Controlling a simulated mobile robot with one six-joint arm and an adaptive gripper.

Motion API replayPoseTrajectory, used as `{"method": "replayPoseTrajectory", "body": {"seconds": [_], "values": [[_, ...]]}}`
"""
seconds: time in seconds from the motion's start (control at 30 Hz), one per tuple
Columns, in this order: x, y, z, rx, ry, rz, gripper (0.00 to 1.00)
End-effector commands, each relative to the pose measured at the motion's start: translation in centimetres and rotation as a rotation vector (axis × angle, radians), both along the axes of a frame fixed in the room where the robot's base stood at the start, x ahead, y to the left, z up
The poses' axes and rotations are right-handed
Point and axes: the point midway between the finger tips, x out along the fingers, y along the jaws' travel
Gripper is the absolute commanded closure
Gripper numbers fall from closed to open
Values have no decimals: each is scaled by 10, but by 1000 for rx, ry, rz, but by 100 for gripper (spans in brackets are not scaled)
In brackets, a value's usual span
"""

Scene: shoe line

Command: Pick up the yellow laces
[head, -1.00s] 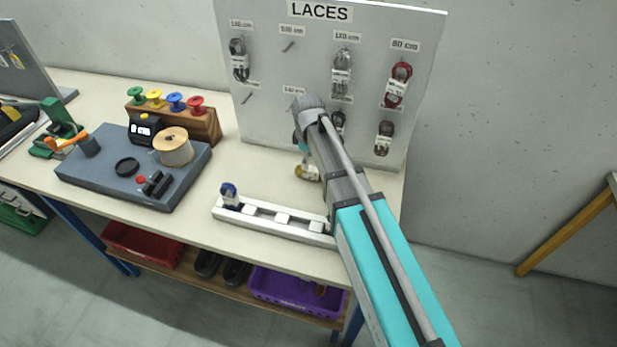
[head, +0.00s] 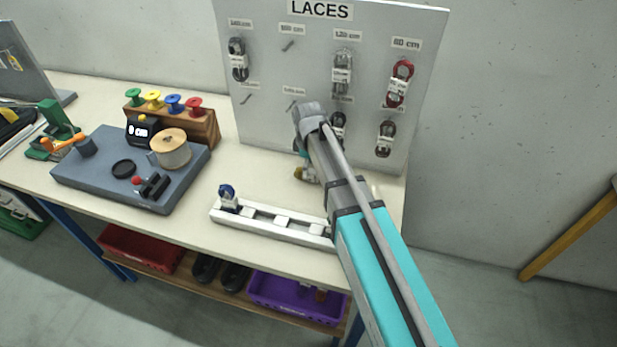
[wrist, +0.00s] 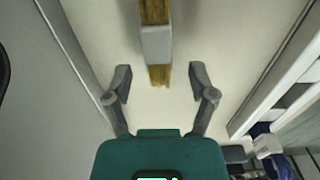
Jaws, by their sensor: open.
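The yellow laces (wrist: 155,74) are a narrow bundle with a pale band (wrist: 156,44) around it. In the wrist view they run from the top edge down to the space between my fingertips. My gripper (wrist: 160,80) is open, one finger on each side of the bundle's near end, with a gap on both sides. It is mostly hidden behind my arm in the head view.
The LACES board (head: 265,115) stands at the back with several lace bundles on it. A white slotted rack (head: 270,221) with a dark blue bundle (head: 228,196) lies in front. A grey machine base (head: 95,180) and a spool rack (head: 205,124) are to the left.

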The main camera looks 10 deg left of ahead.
Motion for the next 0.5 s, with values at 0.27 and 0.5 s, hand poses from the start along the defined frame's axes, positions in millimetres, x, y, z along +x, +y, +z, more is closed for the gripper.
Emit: {"method": "replayPoseTrajectory", "body": {"seconds": [0.27, 0.5], "values": [[2, -2, -26, 0, 0, 0, 27], [1, -2, -38, 0, 0, 0, 27]]}}
